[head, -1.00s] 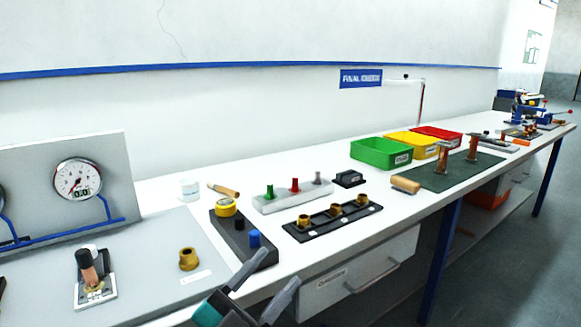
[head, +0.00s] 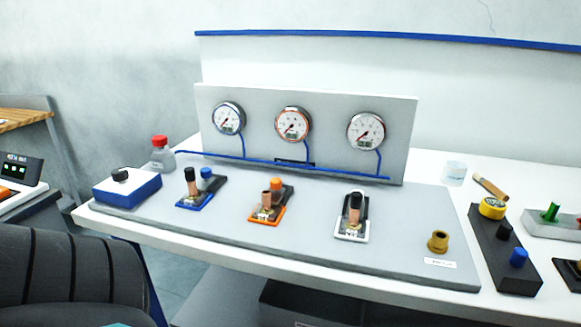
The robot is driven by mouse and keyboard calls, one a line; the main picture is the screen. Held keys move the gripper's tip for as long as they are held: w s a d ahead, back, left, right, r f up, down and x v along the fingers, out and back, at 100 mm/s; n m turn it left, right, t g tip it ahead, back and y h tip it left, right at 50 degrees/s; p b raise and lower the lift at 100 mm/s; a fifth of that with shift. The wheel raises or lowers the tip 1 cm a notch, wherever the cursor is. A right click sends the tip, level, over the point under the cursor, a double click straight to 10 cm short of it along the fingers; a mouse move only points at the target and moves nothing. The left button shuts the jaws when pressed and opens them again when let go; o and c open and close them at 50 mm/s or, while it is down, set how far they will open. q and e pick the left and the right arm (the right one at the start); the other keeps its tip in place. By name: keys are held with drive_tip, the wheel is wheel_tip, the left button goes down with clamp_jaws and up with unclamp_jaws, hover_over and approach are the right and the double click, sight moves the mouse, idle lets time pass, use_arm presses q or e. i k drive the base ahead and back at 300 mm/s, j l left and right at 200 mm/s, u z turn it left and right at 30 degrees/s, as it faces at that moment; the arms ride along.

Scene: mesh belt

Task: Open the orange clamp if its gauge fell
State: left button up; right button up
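The orange clamp (head: 262,219) sits on the grey board in the head view, between a blue-based clamp (head: 200,204) and a white-based one (head: 351,230). It has an orange base, a copper-coloured upright piece and an orange-topped lever behind it. Whether it is open or shut is too small to tell. The orange-rimmed gauge (head: 293,124) is the middle of three on the grey panel. Its needle slants to the lower left, but the reading is too small to make out. Neither gripper shows clearly in the head view.
The blue-rimmed gauge (head: 228,118) and white-rimmed gauge (head: 366,131) flank it. A blue box with a black knob (head: 127,187) and a red-capped bottle (head: 161,155) stand left. A brass fitting (head: 438,241) and dark block (head: 505,255) lie right. A dark ribbed shape fills the lower left.

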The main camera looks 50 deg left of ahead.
sight(277, 190)
drive_tip(key=u, duration=2.15)
drive_tip(key=i+j, duration=0.05)
